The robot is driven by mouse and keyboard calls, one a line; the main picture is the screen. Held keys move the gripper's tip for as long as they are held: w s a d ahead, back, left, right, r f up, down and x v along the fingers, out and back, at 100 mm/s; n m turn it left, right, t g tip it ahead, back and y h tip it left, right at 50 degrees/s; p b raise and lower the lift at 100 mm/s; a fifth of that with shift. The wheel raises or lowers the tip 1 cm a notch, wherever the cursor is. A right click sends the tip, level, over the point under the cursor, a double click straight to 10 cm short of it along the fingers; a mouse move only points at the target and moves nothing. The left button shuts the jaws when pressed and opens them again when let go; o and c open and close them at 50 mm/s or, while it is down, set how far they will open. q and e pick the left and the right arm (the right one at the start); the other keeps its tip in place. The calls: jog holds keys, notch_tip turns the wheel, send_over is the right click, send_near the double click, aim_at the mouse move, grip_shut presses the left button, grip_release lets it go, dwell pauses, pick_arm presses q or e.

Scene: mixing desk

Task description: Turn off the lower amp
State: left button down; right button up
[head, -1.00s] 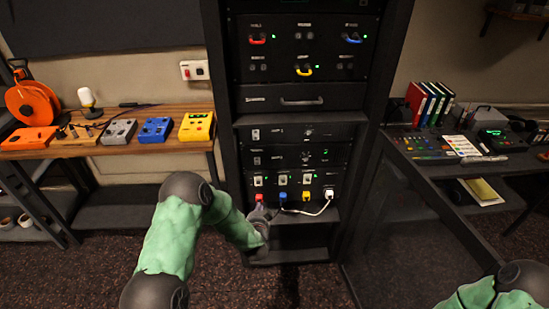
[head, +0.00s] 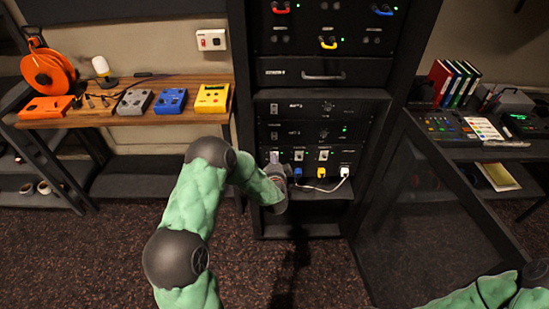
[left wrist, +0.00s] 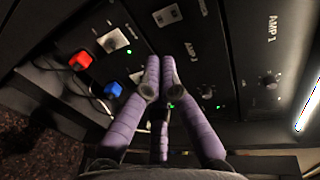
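The lower amp, AMP 2 (head: 294,134), is a black panel in the rack below AMP 1 (head: 296,106). Its rocker is at its left end (head: 273,136), and a green light shows on its right. In the left wrist view, AMP 2 (left wrist: 190,50) lies in the middle, with its rocker (left wrist: 167,15) near the top edge and a lit green light by its knob. My left gripper (head: 274,160) is in front of the switched power strip, just below AMP 2. Its purple fingers (left wrist: 160,62) are together, with nothing visible between them. My right gripper is out of view.
The strip has a switch (left wrist: 112,40), a red plug (left wrist: 80,60), a blue plug (left wrist: 113,90), a yellow plug (head: 321,172) and a white plug (head: 344,171). A wooden shelf (head: 160,124) with coloured boxes stands left. A dark desk (head: 480,152) stands right.

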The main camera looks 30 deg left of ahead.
pick_arm(q)
jog(key=b, duration=0.3)
send_near(273, 136)
jog(key=x, duration=0.5)
jog(key=shift+w+d+f, duration=0.15)
jog(key=shift+f, duration=0.2)
jog(key=shift+w+a+r, duration=0.1)
jog(key=shift+w+a, duration=0.25)
jog(key=shift+w, duration=0.2)
jog(key=shift+r, duration=0.1)
jog(key=shift+w+a+r+p, duration=0.2)
jog(key=shift+w+r+p, duration=0.2)
jog(key=shift+p, duration=0.3)
jog(key=shift+f, duration=0.2)
jog(key=shift+s+f, duration=0.1)
jog(key=shift+s, duration=0.05)
